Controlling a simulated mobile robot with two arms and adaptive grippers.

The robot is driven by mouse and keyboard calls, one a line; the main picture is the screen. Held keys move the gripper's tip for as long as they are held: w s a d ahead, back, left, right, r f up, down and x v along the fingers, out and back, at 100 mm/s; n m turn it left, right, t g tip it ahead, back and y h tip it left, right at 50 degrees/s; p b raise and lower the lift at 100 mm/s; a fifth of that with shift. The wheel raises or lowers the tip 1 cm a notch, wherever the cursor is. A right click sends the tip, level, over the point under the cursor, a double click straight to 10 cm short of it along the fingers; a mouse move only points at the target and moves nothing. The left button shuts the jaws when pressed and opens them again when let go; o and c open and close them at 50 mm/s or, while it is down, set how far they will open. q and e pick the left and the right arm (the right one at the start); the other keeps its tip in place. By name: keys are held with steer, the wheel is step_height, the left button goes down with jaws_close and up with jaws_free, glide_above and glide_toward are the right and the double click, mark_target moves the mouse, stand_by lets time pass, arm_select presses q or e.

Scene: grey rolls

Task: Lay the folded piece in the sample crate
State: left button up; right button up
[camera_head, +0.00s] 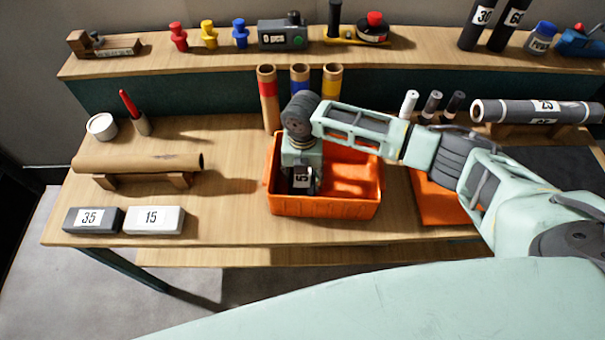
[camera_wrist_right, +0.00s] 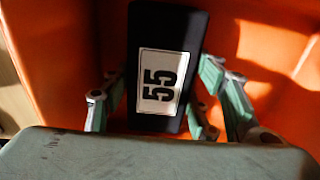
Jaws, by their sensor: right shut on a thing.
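The folded piece (camera_head: 301,178) is dark, with a white label, and is inside the left part of the orange sample crate (camera_head: 325,208). In the right wrist view the folded piece (camera_wrist_right: 165,30) shows its label reading 55, with the orange crate walls (camera_wrist_right: 60,60) around it. My right gripper (camera_head: 301,186) points down into the crate and is shut on the folded piece, with fingers on both sides of it. I cannot tell whether the piece touches the crate floor. My left gripper is not in view.
A brown roll (camera_head: 140,162) on a stand and two blocks, dark 35 (camera_head: 93,220) and white 15 (camera_head: 154,220), lie left of the crate. Upright tubes (camera_head: 300,85) stand behind it. An orange tray (camera_head: 440,203) is at its right.

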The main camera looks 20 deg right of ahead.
steer(key=o, duration=1.3)
steer(key=shift+r, duration=0.1)
step_height(320, 180, up, 13)
steer(key=p, duration=1.2)
steer(key=shift+r, duration=0.15)
